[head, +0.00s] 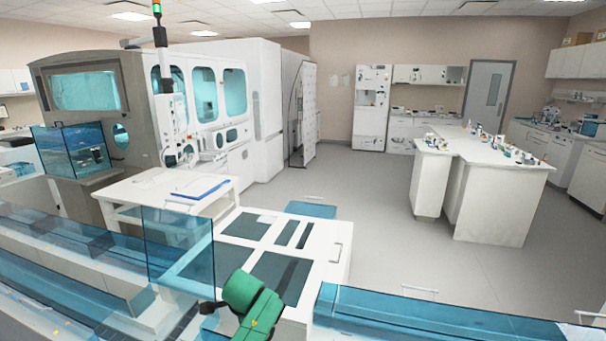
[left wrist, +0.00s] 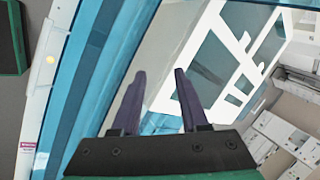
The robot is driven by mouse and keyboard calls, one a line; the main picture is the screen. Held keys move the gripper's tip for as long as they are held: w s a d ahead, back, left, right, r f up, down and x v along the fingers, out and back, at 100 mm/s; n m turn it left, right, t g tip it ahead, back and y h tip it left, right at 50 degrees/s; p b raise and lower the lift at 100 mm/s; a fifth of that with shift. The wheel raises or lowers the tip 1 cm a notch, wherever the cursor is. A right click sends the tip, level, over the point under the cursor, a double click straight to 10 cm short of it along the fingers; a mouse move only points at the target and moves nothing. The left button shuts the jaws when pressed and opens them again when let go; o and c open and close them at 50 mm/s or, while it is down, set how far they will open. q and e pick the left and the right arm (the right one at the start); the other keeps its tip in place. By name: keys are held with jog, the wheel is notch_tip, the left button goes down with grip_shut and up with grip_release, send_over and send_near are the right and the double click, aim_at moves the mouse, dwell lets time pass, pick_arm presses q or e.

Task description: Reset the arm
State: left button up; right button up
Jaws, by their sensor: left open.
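My left gripper (left wrist: 158,72) shows in the left wrist view with its two dark purple fingers apart. Nothing is between them. Past the fingertips lie the pale floor and a white unit with dark panels; I see no contact. A green arm part of mine (head: 248,305) rises at the bottom of the head view, with a small dark part at its left side. My right gripper is in neither view.
Blue-covered tracks run at the lower left (head: 60,285) and lower right (head: 430,318). A clear blue guard (head: 180,245) stands left of my green arm. A white unit with dark panels (head: 325,270) lies beyond. Open floor (head: 380,225) stretches towards a white bench (head: 495,205).

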pick_arm(q)
jog(key=s+a+f+n+g+h, duration=0.1)
jog(key=s+f+n, duration=0.2)
jog(key=s, duration=0.5)
jog(key=s+a+f+n+h, duration=0.1)
jog(key=s+a+f+n, duration=0.2)
jog(key=s, duration=0.4)
jog(key=s+a+r+n, duration=0.1)
jog(key=s+a+n, duration=0.15)
jog(key=s, duration=0.55)
jog(key=s+a+r+n, duration=0.2)
jog(key=s+n, duration=0.1)
jog(key=s, duration=0.5)
notch_tip(320, 180, down, 29)
jog(key=s+g+b, duration=0.2)
jog(key=b, duration=0.4)
jog(key=s+a+f+b, duration=0.1)
jog(key=s+f+b, duration=0.1)
jog(key=s+f, duration=0.6)
jog(key=s+a+f+g+b, duration=0.1)
jog(key=s+f+b, duration=0.2)
jog(key=s+f, duration=0.5)
notch_tip(320, 180, down, 5)
jog(key=shift+s+a+r+b, duration=0.1)
jog(key=shift+s+a+b, duration=0.2)
jog(key=shift+s+b, duration=0.05)
